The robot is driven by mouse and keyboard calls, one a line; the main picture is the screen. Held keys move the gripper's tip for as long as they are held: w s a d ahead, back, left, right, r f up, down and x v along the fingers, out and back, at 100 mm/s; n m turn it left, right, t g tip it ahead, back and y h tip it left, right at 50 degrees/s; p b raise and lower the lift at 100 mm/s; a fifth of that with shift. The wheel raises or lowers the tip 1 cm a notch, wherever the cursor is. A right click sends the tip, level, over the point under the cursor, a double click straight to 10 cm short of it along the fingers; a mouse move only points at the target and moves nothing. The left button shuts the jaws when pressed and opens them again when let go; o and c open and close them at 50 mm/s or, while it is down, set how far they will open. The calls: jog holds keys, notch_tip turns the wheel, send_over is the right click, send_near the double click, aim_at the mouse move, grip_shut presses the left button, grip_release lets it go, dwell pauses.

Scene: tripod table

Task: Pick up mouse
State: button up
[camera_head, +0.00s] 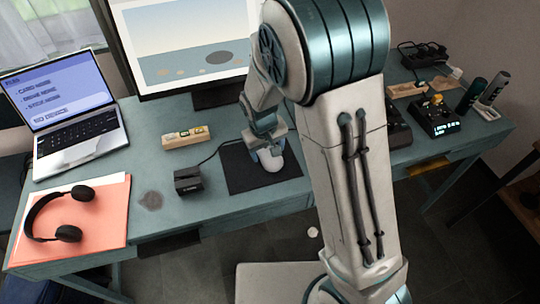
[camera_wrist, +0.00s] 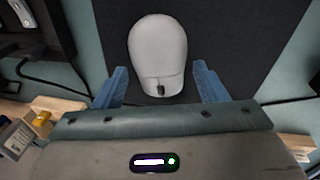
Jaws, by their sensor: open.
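A white computer mouse (camera_head: 271,160) rests on a black mouse pad (camera_head: 240,176) on the teal desk. In the wrist view the mouse (camera_wrist: 158,52) lies at the upper middle on the dark pad (camera_wrist: 230,50), its cable-end notch facing my gripper. My gripper (camera_wrist: 163,82) is open, with one blue finger on each side of the mouse's near end. Gaps show between the fingers and the mouse. In the head view my gripper (camera_head: 265,150) is at the mouse, and my arm hides part of the desk to the right.
A small black box (camera_head: 187,181) with a cable stands left of the pad. A monitor (camera_head: 185,45) rises behind. A laptop (camera_head: 75,125), headphones (camera_head: 62,215) on a pink folder and a wooden block (camera_head: 186,138) are to the left. Several devices (camera_head: 436,116) crowd the right.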

jog(key=shift+w+f, duration=0.15)
jog(key=shift+f, duration=0.7)
jog(key=c, duration=0.8)
jog(key=shift+r, duration=0.1)
